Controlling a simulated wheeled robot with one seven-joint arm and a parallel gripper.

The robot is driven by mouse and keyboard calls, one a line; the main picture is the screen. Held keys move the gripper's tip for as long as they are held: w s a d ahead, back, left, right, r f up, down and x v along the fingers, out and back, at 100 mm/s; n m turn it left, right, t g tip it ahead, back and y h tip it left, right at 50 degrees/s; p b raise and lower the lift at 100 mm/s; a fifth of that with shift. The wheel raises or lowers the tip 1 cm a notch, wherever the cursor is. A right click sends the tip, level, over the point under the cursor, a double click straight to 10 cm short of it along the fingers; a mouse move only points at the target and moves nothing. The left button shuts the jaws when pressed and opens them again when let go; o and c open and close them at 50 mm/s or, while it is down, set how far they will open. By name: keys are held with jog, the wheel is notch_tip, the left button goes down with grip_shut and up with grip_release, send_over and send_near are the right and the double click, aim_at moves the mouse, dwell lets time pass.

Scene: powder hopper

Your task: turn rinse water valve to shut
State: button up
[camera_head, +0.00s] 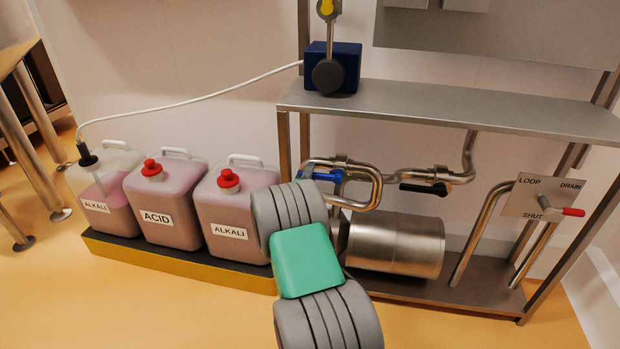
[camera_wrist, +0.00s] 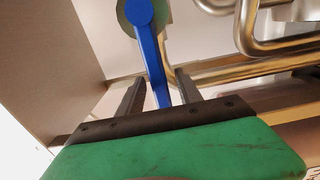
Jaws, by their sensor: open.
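A blue valve lever (camera_head: 328,174) sits on the steel pipework under the shelf, just beyond my arm in the head view. No rinse water label is readable on it. In the wrist view the blue lever (camera_wrist: 152,55) hangs from a round pivot at the top and slants down slightly to the right. My gripper (camera_wrist: 160,84) is open, with its two dark fingers on either side of the lever's lower end. I cannot tell whether either finger touches it. In the head view my arm hides the gripper.
A black-handled valve (camera_head: 424,188) is on the pipe to the right. A plate marked LOOP, DRAIN, SHUT (camera_head: 527,198) has a red-tipped lever (camera_head: 572,212). A steel cylinder (camera_head: 396,245) lies below. ACID and ALKALI canisters (camera_head: 168,205) stand left on a yellow-edged tray (camera_head: 180,262).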

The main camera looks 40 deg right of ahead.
jog(key=shift+c, duration=0.5)
grip_shut()
dwell(0.9)
